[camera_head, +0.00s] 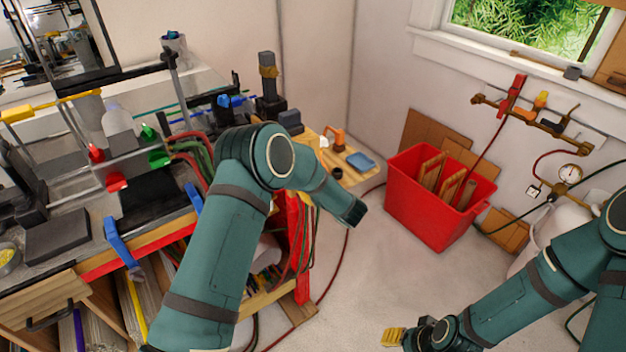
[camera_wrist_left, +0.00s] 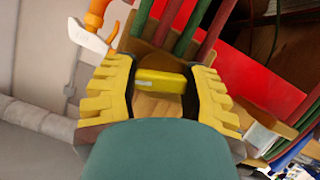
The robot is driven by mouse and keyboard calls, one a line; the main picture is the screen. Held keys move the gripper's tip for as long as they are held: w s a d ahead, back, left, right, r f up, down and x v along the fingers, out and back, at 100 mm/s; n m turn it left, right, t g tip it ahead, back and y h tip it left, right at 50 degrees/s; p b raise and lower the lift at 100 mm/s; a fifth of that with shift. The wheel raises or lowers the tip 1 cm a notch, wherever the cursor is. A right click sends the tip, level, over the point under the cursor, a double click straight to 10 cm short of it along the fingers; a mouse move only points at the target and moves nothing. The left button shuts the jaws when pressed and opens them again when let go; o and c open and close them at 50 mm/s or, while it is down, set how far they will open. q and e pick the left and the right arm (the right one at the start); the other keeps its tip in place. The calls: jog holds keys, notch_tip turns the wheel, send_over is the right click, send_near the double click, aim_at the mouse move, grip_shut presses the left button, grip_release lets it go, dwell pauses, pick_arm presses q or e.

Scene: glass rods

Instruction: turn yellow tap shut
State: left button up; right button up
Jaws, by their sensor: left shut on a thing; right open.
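In the left wrist view, my left gripper (camera_wrist_left: 160,85) is shut, its yellow ridged fingers on either side of a short yellow bar (camera_wrist_left: 160,80), which looks like the yellow tap's handle. The bar lies crosswise between the fingers, over a wooden surface. The tap's body is hidden. In the head view, my left gripper is hidden behind my left arm by the bench end. My right gripper (camera_head: 398,337) is open at the bottom edge of the head view, low over the floor and apart from the bench.
Red and green hoses (camera_wrist_left: 195,30) run close to the left gripper, beside a red panel (camera_wrist_left: 245,70). A red crate (camera_head: 415,207) holding wooden pieces stands on the floor. A wall pipe (camera_head: 549,125) carries several coloured levers. The floor between bench and crate is mostly clear.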

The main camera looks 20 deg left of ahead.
pick_arm(q)
jog(key=shift+m+g+y+p, duration=0.6)
jog(key=shift+m+p, duration=0.5)
jog(key=shift+p, duration=0.05)
jog(key=o, duration=1.2)
jog(key=v, duration=1.2)
jog(key=shift+w, duration=0.1)
